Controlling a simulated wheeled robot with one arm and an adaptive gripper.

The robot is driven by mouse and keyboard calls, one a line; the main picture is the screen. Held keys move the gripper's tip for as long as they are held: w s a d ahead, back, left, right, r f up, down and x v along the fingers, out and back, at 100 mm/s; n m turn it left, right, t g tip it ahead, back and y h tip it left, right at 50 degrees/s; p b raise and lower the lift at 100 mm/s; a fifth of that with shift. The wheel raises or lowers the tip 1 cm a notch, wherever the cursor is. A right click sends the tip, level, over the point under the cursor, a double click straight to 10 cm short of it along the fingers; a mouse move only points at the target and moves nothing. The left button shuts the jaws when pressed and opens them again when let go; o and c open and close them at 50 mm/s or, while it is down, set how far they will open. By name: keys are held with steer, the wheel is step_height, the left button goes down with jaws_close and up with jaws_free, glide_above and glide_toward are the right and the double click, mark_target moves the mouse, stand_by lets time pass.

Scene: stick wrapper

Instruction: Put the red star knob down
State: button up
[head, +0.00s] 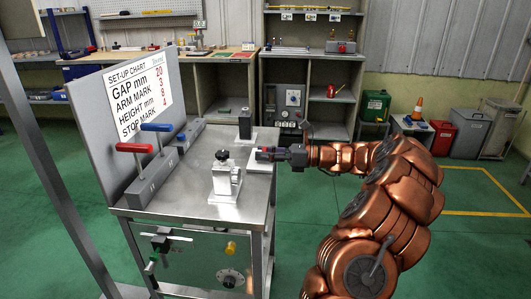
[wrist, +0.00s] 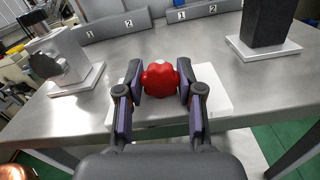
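The red star knob (wrist: 160,79) sits between the two fingers of my gripper (wrist: 160,80) in the wrist view. The fingers press close against it on both sides, so the gripper looks shut on it. Behind and under the knob lies a white plate (wrist: 216,92) on the metal table; I cannot tell whether the knob touches it. In the head view my gripper (head: 270,153) reaches in from the right over the table's right edge, with a little red showing at its tip. The white plate (head: 263,166) shows there too.
A grey clamp on a white base (head: 226,178) stands left of the gripper. A dark block on a white base (head: 245,125) stands behind it. Numbered grey blocks with red and blue T-handles (head: 152,172) line the left side, by the set-up chart (head: 125,95).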

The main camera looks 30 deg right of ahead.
steer(key=o, duration=0.4)
steer(key=shift+c, duration=0.2)
